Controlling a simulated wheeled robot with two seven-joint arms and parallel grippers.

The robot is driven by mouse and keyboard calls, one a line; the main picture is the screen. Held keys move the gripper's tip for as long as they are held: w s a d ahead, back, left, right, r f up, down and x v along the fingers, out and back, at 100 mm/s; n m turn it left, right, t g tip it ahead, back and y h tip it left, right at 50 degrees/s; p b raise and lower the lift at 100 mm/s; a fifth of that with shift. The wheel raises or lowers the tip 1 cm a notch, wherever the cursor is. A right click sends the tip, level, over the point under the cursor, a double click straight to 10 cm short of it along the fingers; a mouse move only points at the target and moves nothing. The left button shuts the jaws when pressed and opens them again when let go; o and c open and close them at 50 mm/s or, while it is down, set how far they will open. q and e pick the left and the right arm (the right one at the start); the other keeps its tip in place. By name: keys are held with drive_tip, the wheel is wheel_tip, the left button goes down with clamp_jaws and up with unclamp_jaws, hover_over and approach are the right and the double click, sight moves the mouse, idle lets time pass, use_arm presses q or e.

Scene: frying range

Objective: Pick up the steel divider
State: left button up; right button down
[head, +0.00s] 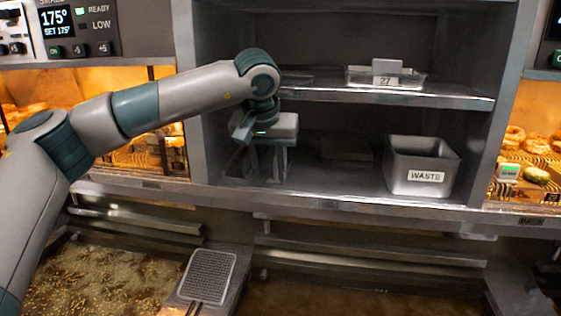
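My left gripper (270,172) reaches into the left part of the lower shelf bay, pointing down. Its two fingers stand apart, and I see nothing clearly held between them. I cannot make out the steel divider with certainty. A low, dark, flat block (346,151) lies on the lower shelf to the right of the gripper, apart from it. Another flat, dark piece (297,79) lies on the upper shelf, partly behind my arm. My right gripper does not show.
A steel bin marked WASTE (421,169) stands at the right of the lower shelf. A shallow tray (411,84) with a tag reading 27 sits on the upper shelf (450,98). A mesh skimmer (208,277) lies below, between fryer vats. Lit pastry cases flank the shelves.

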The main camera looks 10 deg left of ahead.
sight(275, 166)
use_arm(q)
drive_tip(key=w+p, duration=0.2)
drive_tip(key=w, duration=0.2)
drive_tip(key=shift+w+r, duration=0.15)
drive_tip(key=shift+w, duration=0.1)
drive_tip(key=shift+w+f+p, duration=0.15)
drive_tip(key=shift+f+p, duration=0.35)
drive_tip(key=shift+p, duration=0.05)
drive_tip(key=shift+f, duration=0.2)
clamp_jaws()
